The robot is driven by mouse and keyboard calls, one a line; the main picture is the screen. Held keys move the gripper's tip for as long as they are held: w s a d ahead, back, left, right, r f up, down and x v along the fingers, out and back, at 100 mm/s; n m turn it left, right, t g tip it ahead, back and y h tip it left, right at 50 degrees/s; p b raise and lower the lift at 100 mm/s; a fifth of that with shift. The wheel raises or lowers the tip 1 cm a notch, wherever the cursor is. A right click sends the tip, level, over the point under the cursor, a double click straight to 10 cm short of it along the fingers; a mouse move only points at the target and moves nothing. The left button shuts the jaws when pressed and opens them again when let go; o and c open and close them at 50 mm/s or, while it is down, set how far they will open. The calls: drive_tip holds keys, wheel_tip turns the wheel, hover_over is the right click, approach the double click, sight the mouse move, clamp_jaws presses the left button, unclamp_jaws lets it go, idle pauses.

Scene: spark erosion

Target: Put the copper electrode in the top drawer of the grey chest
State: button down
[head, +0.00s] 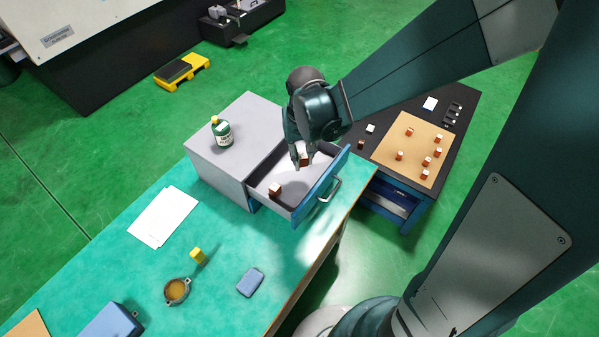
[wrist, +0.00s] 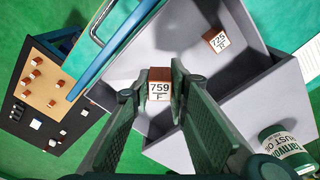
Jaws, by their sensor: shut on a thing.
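My gripper (head: 304,160) is over the open top drawer (head: 262,184) of the grey chest (head: 222,169). It is shut on a small copper electrode (wrist: 159,87) with a white face marked "759 F", which shows between the fingertips in the wrist view. The held electrode also shows in the head view (head: 305,159), partly behind the fingers. A second electrode (head: 275,190), marked "725 F" in the wrist view (wrist: 215,40), lies on the drawer floor, apart from my gripper. Whether the held electrode touches the drawer floor I cannot tell.
A green-and-white bottle (head: 222,132) stands on the chest top. Several more electrodes stand on a tan board (head: 413,165) on a dark cart to the right. A yellow block (head: 198,256), a round pot (head: 177,290) and a blue-grey pad (head: 250,282) lie on the green bench.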

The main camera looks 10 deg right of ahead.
sight(304, 157)
drive_tip(key=shift+f, duration=2.15)
drive_tip(key=shift+f+b, duration=0.35)
drive_tip(key=shift+f, duration=1.7)
drive_tip(key=shift+f, duration=0.2)
drive_tip(key=c, duration=2.2)
unclamp_jaws()
drive_tip(key=shift+r, duration=0.2)
drive_tip(key=shift+s+r+p, duration=0.15)
drive_tip(key=shift+r+p, duration=0.05)
drive_tip(key=shift+r, duration=1.8)
drive_tip(key=shift+s+r+p, duration=0.15)
drive_tip(key=shift+r+p, duration=0.05)
drive_tip(key=shift+r, duration=1.8)
drive_tip(key=shift+s+r+p, duration=0.15)
drive_tip(key=shift+r+p, duration=0.05)
drive_tip(key=shift+r, duration=1.8)
